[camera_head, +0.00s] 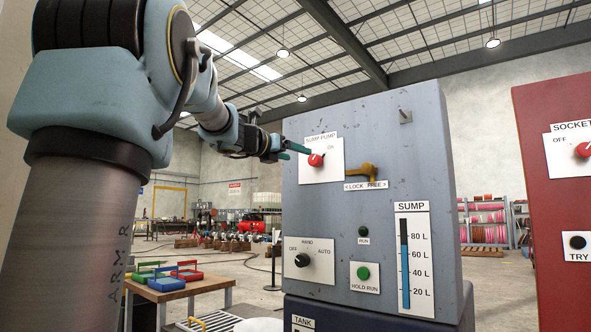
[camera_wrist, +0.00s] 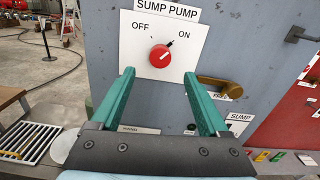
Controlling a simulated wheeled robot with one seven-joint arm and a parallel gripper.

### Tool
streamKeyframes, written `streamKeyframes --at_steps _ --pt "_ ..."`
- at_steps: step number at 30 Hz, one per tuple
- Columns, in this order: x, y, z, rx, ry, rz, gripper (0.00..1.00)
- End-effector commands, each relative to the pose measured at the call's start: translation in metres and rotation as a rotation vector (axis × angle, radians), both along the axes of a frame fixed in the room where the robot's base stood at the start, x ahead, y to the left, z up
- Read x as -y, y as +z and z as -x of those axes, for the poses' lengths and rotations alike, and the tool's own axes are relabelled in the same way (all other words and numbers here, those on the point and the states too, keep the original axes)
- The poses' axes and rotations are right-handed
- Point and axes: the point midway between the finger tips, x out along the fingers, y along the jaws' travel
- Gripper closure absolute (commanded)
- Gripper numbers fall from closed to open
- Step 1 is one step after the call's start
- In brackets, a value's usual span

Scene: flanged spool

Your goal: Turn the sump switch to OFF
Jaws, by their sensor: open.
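The sump pump switch is a red round knob (camera_head: 316,160) on a white plate, high on the grey cabinet. In the wrist view the red knob (camera_wrist: 160,57) lies between and just beyond my fingertips, with OFF at upper left and ON at upper right. Its pale mark points up and right, toward ON. My gripper (camera_head: 292,151) is open, with its green fingers reaching toward the knob from the left. In the wrist view my gripper (camera_wrist: 158,77) shows nothing between its fingers. I cannot tell whether a fingertip touches the knob.
A brass lever (camera_head: 366,172) with a LOCK/FREE label sits right of the knob. A black selector (camera_head: 301,260) and a green button (camera_head: 363,273) are below. A metal peg (camera_head: 405,117) sticks out at upper right. A red cabinet (camera_head: 555,220) stands right, a table (camera_head: 205,287) left.

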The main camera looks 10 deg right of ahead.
Motion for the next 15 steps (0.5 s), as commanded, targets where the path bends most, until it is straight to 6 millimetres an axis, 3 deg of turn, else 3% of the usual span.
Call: streamKeyframes --at_steps 15 --pt "0.062 0.001 -0.06 -0.006 0.002 0.004 0.22"
